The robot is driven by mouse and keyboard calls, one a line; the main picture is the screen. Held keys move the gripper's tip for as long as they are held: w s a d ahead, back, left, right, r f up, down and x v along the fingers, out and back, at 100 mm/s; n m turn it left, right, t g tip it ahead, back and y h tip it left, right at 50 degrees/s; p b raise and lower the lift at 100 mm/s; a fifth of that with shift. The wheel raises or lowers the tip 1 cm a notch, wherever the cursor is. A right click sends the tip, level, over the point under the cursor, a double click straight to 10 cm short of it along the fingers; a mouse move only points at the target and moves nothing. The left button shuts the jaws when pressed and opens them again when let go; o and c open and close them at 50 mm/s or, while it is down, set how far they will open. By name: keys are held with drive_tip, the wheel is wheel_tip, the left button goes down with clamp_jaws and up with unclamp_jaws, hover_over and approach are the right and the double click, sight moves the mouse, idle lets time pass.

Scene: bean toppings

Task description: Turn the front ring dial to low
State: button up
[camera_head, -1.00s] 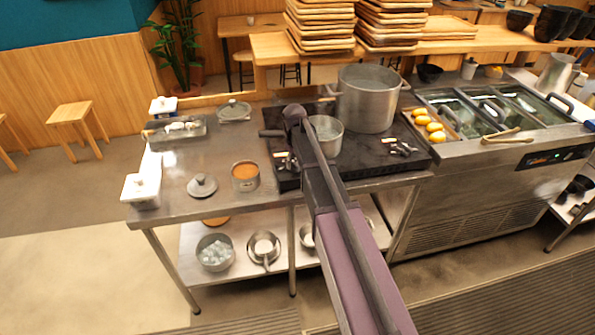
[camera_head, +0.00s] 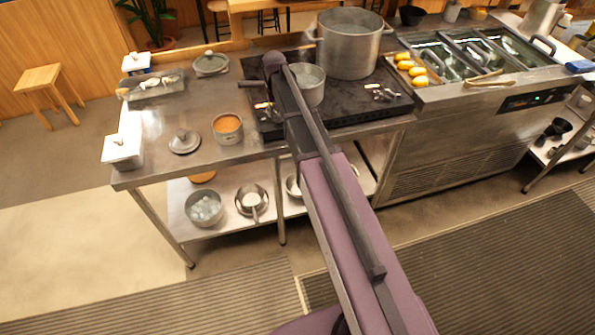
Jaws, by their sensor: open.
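The black stove (camera_head: 340,108) stands on the steel counter, with a large steel pot (camera_head: 349,45) and a smaller saucepan (camera_head: 308,84) on top. A cluster of small metal dial parts (camera_head: 384,92) with a pale tag shows at the stove's right front. Another cluster (camera_head: 265,112) shows at its left front, beside my arm. I cannot tell which is the front ring dial, nor read any setting. My arm crosses the picture from the lower right up to the stove and covers part of its front. My gripper's fingers cannot be made out.
A tray of yellow items (camera_head: 411,69) and a topping unit (camera_head: 470,58) are at right. The floor in front is clear.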

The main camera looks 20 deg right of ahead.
sight(277, 113)
drive_tip(key=m, duration=0.3)
drive_tip(key=shift+r+m+p, duration=0.3)
drive_tip(key=shift+r+p, duration=0.1)
drive_tip(key=shift+p, duration=0.05)
wheel_tip(277, 113, up, 13)
drive_tip(key=p, duration=1.3)
drive_tip(key=s+f+n+b, duration=0.2)
drive_tip(key=s+f+b, duration=0.5)
drive_tip(key=s, duration=0.6)
drive_tip(key=s+f+n+b, duration=0.2)
drive_tip(key=s+f+b, duration=0.6)
drive_tip(key=s, duration=0.5)
drive_tip(key=shift+a+f+n, duration=0.15)
drive_tip(key=shift+f+n, duration=0.05)
drive_tip(key=shift+n, duration=0.1)
